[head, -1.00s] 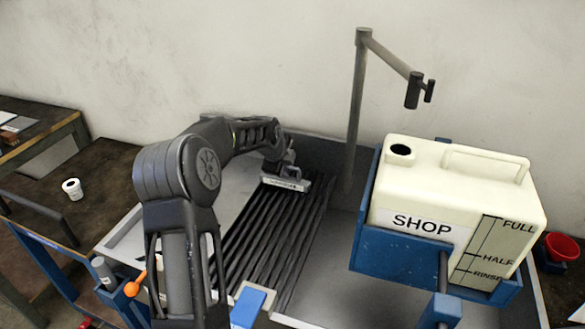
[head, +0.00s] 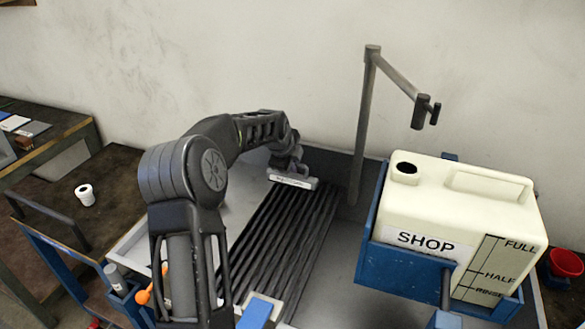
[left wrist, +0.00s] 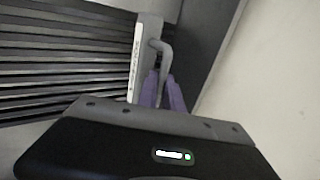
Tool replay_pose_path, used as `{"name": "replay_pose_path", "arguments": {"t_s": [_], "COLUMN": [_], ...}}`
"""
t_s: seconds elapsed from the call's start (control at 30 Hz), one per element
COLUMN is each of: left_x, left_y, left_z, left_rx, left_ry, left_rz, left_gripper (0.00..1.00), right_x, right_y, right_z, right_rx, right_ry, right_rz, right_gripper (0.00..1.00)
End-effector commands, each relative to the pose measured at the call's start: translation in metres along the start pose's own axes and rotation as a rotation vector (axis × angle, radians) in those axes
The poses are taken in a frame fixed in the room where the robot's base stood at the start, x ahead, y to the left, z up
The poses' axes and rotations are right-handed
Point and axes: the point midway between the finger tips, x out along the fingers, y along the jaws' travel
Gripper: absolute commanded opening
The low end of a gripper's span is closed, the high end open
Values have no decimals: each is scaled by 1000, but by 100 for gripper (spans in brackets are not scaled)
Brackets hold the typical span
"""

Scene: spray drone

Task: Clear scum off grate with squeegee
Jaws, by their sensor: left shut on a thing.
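The squeegee (head: 293,182), with a pale labelled head, lies across the far end of the dark slatted grate (head: 277,235). My left gripper (head: 291,166) is just behind the head at the back wall of the basin, shut on the squeegee's handle. In the left wrist view, the two purple fingers (left wrist: 163,92) close around the grey bent handle (left wrist: 163,52). The pale head (left wrist: 138,62) spans the slat ends there, and the slats (left wrist: 65,65) run off to the left. I cannot make out scum on the slats. My right gripper is out of view.
A cream SHOP tank (head: 455,215) sits in a blue holder right of the grate. A grey post (head: 364,120) with a bent arm rises at the back. A white roll (head: 85,194) stands on the left bench. A blue-topped block (head: 257,310) is at the grate's near end.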

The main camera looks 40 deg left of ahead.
Motion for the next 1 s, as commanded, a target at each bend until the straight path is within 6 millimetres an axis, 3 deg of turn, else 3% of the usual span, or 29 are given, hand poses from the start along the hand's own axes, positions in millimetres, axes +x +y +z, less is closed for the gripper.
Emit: {"name": "replay_pose_path", "arguments": {"t_s": [0.43,0.8,1.0], "left_x": [-6,-29,-30], "left_y": [-5,-20,-20], "left_z": [0,0,0], "left_rx": [0,0,0], "left_ry": [0,0,0], "left_rz": [-2,-2,-1], "left_gripper": [0,0,0], "right_x": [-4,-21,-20], "right_y": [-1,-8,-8], "right_z": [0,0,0], "right_rx": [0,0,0], "right_ry": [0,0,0], "right_rz": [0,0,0], "right_gripper": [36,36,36]}}
